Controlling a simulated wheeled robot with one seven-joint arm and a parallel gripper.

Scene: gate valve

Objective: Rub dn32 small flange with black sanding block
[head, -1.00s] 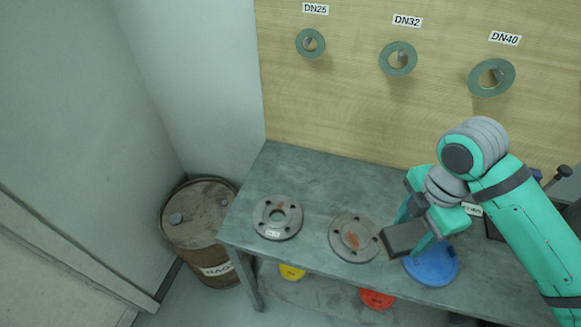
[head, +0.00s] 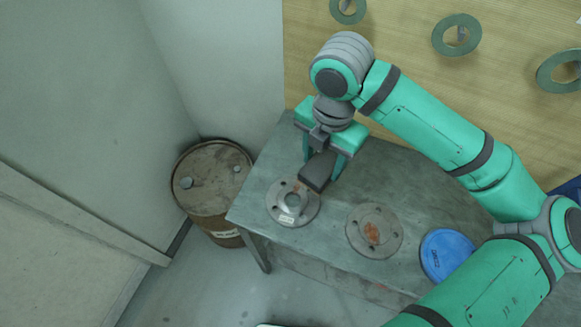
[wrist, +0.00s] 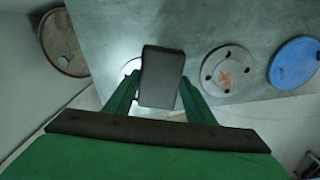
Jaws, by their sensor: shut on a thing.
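My gripper (head: 322,168) is shut on the black sanding block (head: 316,174), which also fills the middle of the wrist view (wrist: 160,78). The block is beside the upper right rim of the left grey flange (head: 280,205); I cannot tell whether they touch. This flange has a small white label, too small to read, and a central hole with bolt holes around it. In the wrist view the block hides most of it. A second grey flange (head: 358,236) with a rusty centre lies to the right, clear of my gripper.
The flanges lie on a grey metal table (head: 400,185). A blue disc (head: 446,254) lies at its right. A rusty barrel (head: 212,185) stands left of the table. Green rings (head: 456,34) hang on the wooden board behind. The table's back left is bare.

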